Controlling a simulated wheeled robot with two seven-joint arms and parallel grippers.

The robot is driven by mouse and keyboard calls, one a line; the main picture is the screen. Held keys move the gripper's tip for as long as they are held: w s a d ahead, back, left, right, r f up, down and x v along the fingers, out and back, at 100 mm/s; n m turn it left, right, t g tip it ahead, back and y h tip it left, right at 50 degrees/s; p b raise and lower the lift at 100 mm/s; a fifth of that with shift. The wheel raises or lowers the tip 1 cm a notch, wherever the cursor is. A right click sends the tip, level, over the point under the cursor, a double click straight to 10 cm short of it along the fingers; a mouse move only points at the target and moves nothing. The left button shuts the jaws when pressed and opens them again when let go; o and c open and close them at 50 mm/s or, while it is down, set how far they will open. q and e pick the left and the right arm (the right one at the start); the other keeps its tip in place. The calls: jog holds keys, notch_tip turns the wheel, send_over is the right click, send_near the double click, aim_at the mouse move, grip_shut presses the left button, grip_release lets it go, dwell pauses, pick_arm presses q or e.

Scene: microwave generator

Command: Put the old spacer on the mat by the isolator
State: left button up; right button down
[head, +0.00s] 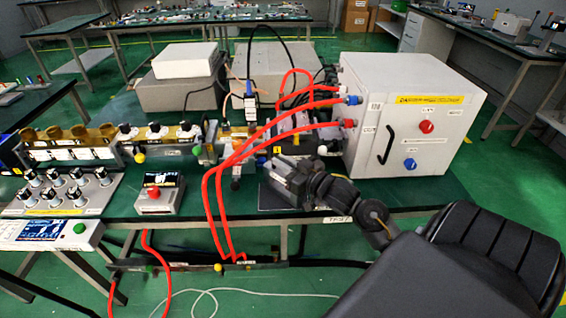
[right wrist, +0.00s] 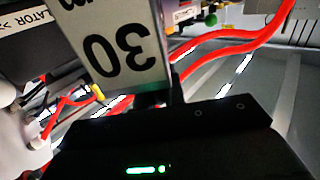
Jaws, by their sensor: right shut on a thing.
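My right gripper (head: 283,178) is over the front middle of the green bench in the head view. In the right wrist view it is shut on a pale block with a large upside-down "30" (right wrist: 118,50), which I take for the old spacer. In the head view I cannot make the block out behind the gripper. A dark flat patch (head: 268,204), perhaps the mat, lies on the bench under the gripper, partly covered by my arm. A label ending "LATOR >>" (right wrist: 42,20) shows in the right wrist view. I cannot tell which part is the isolator. My left gripper is not in view.
Red hoses (head: 210,195) loop from the white cabinet (head: 415,115) over the bench and past its front edge, left of the gripper. A small display box with a red knob (head: 160,194) stands further left. Some bench top (head: 400,190) is clear in front of the cabinet.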

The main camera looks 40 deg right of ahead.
jog(key=c, duration=1.5)
grip_release()
jog(key=shift+s, duration=0.1)
jog(key=s, duration=0.4)
jog(key=s+d, duration=0.1)
jog(key=s, duration=0.3)
jog(key=s+b, duration=0.1)
jog(key=s, duration=0.2)
jog(key=shift+s+d+r, duration=0.1)
jog(key=shift+s+d, duration=0.2)
jog(key=shift+s, duration=0.1)
